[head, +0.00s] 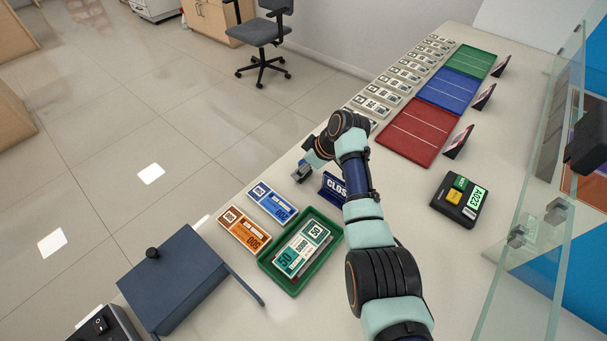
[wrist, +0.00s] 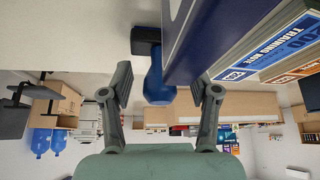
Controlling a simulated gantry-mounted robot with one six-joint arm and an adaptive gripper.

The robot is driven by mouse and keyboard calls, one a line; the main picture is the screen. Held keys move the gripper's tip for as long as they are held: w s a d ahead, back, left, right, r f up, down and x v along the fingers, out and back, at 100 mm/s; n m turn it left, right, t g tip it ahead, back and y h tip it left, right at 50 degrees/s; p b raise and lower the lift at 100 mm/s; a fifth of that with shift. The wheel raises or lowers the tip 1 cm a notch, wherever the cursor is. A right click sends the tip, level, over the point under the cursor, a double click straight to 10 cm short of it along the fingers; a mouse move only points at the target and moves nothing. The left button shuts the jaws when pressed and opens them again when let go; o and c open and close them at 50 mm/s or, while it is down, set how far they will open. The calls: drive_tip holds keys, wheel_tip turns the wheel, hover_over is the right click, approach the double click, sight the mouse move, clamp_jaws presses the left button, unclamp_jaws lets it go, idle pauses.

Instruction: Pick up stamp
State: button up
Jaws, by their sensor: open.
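The stamp (wrist: 156,82), with a rounded blue handle and a dark block base (wrist: 146,41), shows in the wrist view between my two fingers. My gripper (wrist: 161,78) is open, with one finger on each side of the handle and a visible gap on both sides. In the head view my gripper (head: 303,172) is low over the counter, left of the blue CLOSED sign (head: 333,187). The stamp cannot be told apart from my fingers there. The wrist view is upside down, with the counter at the top.
The sign's navy panel (wrist: 206,38) is close beside the stamp. Blue (head: 272,203) and orange (head: 244,231) notes and a green tray (head: 268,263) of notes lie nearer. Red (head: 415,130), blue (head: 447,89) and green (head: 471,61) trays stand beyond.

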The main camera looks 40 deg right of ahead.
clamp_jaws()
wheel_tip(320, 180, up, 20)
drive_tip(key=p, duration=0.6)
drive_tip(key=shift+p, duration=0.4)
